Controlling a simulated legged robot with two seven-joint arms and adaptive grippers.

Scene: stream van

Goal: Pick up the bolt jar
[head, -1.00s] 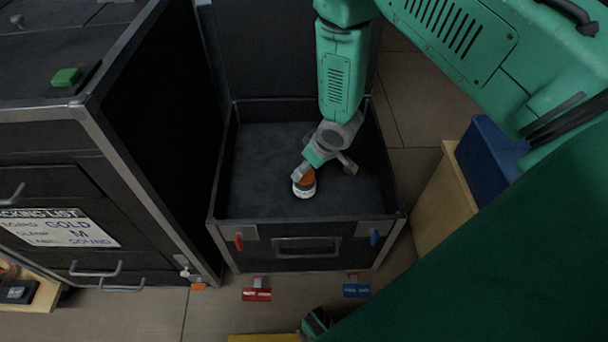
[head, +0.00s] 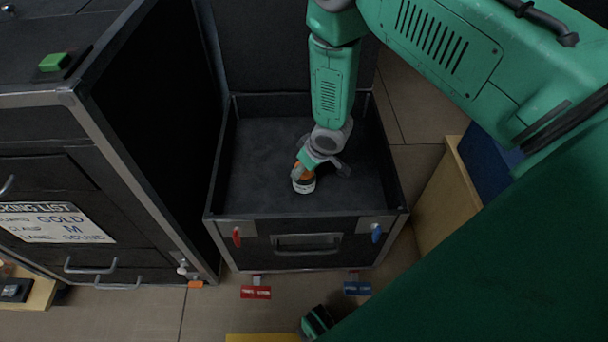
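A small jar (head: 304,186), orange above with a white and dark band below, is inside the open black case, near the middle of its floor. I take it to be the bolt jar. My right gripper (head: 324,168) reaches down into the case from above. One finger is over or against the jar's upper left side and hides part of it. The other finger is spread out to the right, apart from the jar. The gripper looks open. Whether the near finger touches the jar cannot be told.
The black case (head: 225,165) has raised walls around the jar and an upright lid behind. A tall black cabinet (head: 150,130) with a packing list (head: 55,222) stands close on the left. A wooden box (head: 437,200) and a blue box (head: 487,160) are on the right.

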